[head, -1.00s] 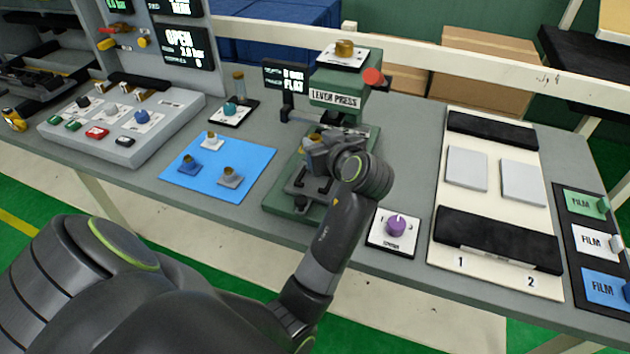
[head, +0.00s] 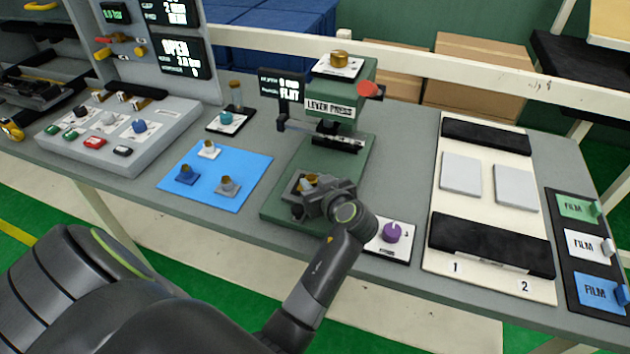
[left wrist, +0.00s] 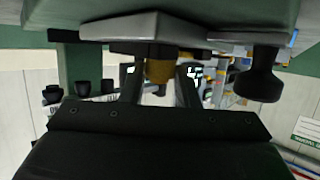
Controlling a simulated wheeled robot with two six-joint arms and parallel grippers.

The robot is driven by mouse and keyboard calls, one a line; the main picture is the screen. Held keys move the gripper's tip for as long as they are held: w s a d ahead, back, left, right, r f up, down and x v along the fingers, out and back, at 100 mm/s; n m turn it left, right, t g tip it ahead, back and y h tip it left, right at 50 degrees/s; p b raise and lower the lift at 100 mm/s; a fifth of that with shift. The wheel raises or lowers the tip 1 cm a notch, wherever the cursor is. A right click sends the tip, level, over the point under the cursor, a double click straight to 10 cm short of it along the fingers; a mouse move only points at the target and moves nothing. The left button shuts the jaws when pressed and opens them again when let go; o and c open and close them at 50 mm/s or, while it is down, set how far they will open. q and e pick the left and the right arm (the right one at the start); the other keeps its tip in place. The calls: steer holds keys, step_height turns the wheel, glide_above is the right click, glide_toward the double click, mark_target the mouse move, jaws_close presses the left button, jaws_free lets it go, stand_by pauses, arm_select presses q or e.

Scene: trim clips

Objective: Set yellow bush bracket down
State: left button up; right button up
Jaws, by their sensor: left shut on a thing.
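My left gripper (head: 314,192) is low over the front of the green lever press (head: 283,208). It is shut on a small part with a yellow bush (head: 310,180), which I take as the yellow bush bracket; the gripper hides much of it. In the left wrist view the yellow bush (left wrist: 160,70) shows between the two fingers, close under a grey plate (left wrist: 145,30). I cannot tell whether the part touches the press. My right gripper is not in view.
A blue mat (head: 205,160) left of the press bears several small brackets. A purple knob (head: 392,232) sits close right of my gripper. A cream board (head: 478,220) with two pale pads lies farther right. The press head (head: 330,107) stands behind the gripper.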

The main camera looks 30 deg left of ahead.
arm_select(q)
steer(key=shift+f, duration=0.1)
steer(key=shift+f+b, duration=0.15)
steer(key=shift+b, duration=0.15)
steer(key=o, duration=1)
